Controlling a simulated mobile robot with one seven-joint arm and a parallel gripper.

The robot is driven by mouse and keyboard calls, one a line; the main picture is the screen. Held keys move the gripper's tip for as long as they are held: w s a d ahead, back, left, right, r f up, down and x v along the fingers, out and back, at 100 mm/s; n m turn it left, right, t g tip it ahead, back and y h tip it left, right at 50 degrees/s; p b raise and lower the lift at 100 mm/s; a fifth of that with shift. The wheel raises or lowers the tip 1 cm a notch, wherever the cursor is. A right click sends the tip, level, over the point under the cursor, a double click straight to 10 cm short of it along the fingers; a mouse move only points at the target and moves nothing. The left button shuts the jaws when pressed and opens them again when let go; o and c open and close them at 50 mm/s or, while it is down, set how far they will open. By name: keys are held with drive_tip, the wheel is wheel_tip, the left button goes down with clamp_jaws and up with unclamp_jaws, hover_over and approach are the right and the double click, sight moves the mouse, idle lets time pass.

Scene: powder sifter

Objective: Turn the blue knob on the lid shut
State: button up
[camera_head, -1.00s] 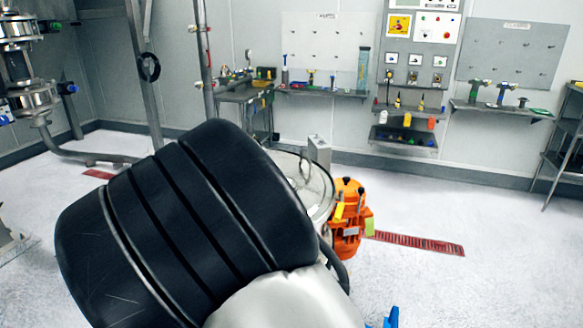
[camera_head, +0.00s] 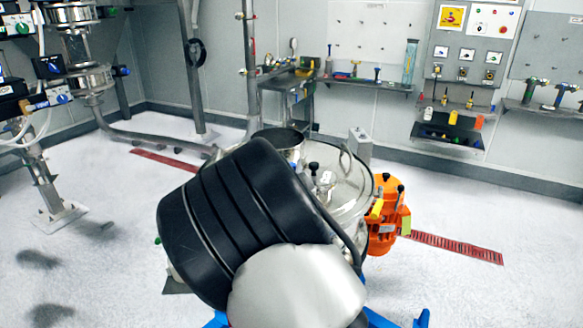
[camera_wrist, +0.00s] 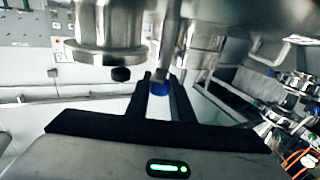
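In the wrist view a small blue knob (camera_wrist: 159,88) shows near the picture's middle, below a steel fitting. My gripper (camera_wrist: 160,80) has its two dark fingers apart, one on each side of the blue knob in the picture. I cannot tell whether the fingers touch it or how deep it sits between them. In the head view the steel lid (camera_head: 350,205) of a round vessel shows right of my black arm, with small black knobs on top. The blue knob and my gripper are hidden behind my arm there.
An orange machine (camera_head: 385,215) stands close to the right of the vessel. Steel pipework (camera_head: 95,85) stands at the far left. Shelves with tools (camera_head: 450,125) hang on the back wall. Open floor lies left and right. Steel parts crowd the top of the wrist view.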

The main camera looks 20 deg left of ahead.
clamp_jaws()
drive_tip(key=shift+d+f+y+b, duration=0.15)
drive_tip(key=shift+y+b, duration=0.15)
drive_tip(key=shift+b, duration=0.55)
drive_tip(key=shift+f+n+y+b, duration=0.1)
drive_tip(key=shift+n+y+b, duration=0.3)
drive_tip(key=shift+y+b, duration=0.15)
drive_tip(key=n+g+y+b, duration=0.1)
drive_tip(key=b, duration=0.1)
drive_tip(key=shift+w+d+y+b, duration=0.1)
drive_tip(key=shift+y+b, duration=0.15)
drive_tip(key=shift+b, duration=0.15)
drive_tip(key=n+g+y+b, duration=0.2)
drive_tip(key=n+y+b, duration=0.1)
drive_tip(key=shift+w+y, duration=0.1)
drive_tip(key=shift+y, duration=0.2)
drive_tip(key=n+g+y, duration=0.2)
drive_tip(key=g, duration=0.1)
drive_tip(key=shift+r+n+y, duration=0.3)
drive_tip(key=shift+r+y, duration=0.1)
drive_tip(key=shift+a+n+g+y+p, duration=0.2)
drive_tip(key=shift+n+g+y+p, duration=1.05)
drive_tip(key=shift+g, duration=0.75)
drive_tip(key=shift+s+n+g, duration=0.2)
drive_tip(key=shift+n+g, duration=0.1)
drive_tip(key=shift+n, duration=0.05)
